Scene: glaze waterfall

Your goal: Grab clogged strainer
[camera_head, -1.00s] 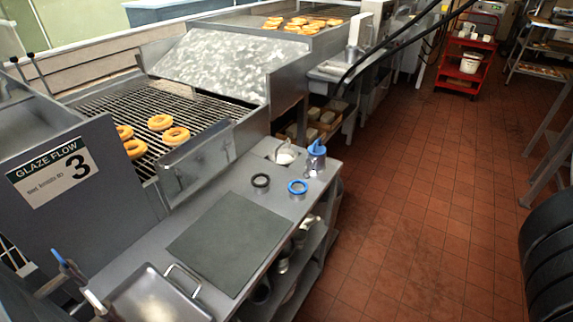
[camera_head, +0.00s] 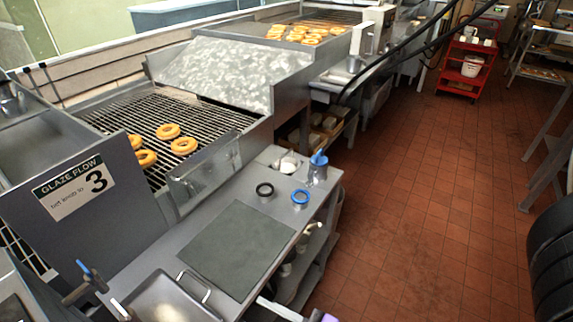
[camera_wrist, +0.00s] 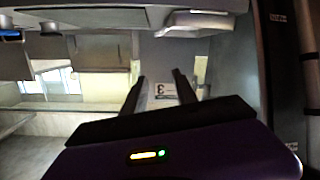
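I cannot single out a clogged strainer for certain. On the grey counter (camera_head: 150,262) in the head view stand a metal canister with a blue top (camera_head: 318,170), a blue ring (camera_head: 300,197) and a black ring (camera_head: 264,190). A round opening or cup with something white in it (camera_head: 288,164) is at the counter's far end. My gripper (camera_wrist: 160,88) shows in the wrist view with its two fingers apart and nothing visible between them.
A dark flat mat (camera_head: 237,248) and a metal tray with a handle (camera_head: 165,300) lie on the counter. Doughnuts (camera_head: 184,146) rest on the wire conveyor (camera_head: 120,117) behind. A red cart (camera_head: 467,68) stands far off; the tiled floor (camera_head: 420,190) at right is clear.

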